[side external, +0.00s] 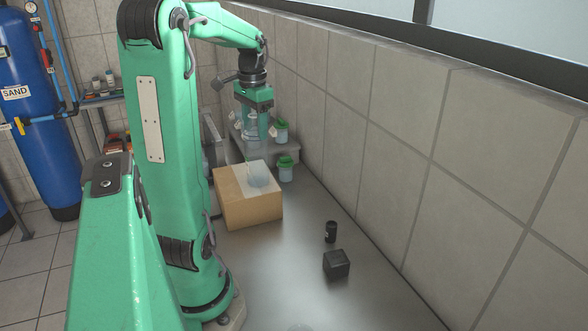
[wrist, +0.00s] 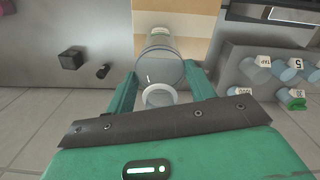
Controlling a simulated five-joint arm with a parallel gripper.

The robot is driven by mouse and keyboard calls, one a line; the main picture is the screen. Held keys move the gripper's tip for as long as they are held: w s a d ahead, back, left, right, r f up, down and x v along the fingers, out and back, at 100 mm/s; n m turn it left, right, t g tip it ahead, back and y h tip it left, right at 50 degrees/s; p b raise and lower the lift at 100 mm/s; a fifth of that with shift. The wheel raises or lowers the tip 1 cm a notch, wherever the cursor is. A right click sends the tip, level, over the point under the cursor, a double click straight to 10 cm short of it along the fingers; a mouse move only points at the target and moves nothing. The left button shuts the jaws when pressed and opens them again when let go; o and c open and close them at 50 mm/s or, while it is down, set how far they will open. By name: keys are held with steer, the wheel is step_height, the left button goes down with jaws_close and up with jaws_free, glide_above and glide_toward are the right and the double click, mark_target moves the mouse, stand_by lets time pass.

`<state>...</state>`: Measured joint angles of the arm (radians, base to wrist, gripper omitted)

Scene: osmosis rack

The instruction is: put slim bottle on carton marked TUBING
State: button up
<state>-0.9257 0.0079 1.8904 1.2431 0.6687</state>
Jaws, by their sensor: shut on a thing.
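The slim bottle is clear and see-through, and my gripper (side external: 253,115) is shut on it. In the side external view the bottle (side external: 257,172) hangs upright below the fingers, with its lower end over the top of a cardboard carton (side external: 252,212). I cannot tell whether the bottle touches the carton. No TUBING mark can be read. In the wrist view the bottle (wrist: 160,62) sits between the two green fingers (wrist: 165,88), with the carton (wrist: 178,22) behind it.
A small black box (side external: 336,263) and a black cylinder (side external: 330,231) stand on the grey bench to the right. Green-lidded containers (side external: 286,170) stand behind the carton near a grey rack (wrist: 250,70). The tiled wall runs along the bench's right side.

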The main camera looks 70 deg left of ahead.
steer(key=shift+f, duration=0.15)
steer(key=o, duration=1.2)
step_height(320, 180, up, 12)
steer(key=shift+r, duration=0.2)
stand_by(0.5)
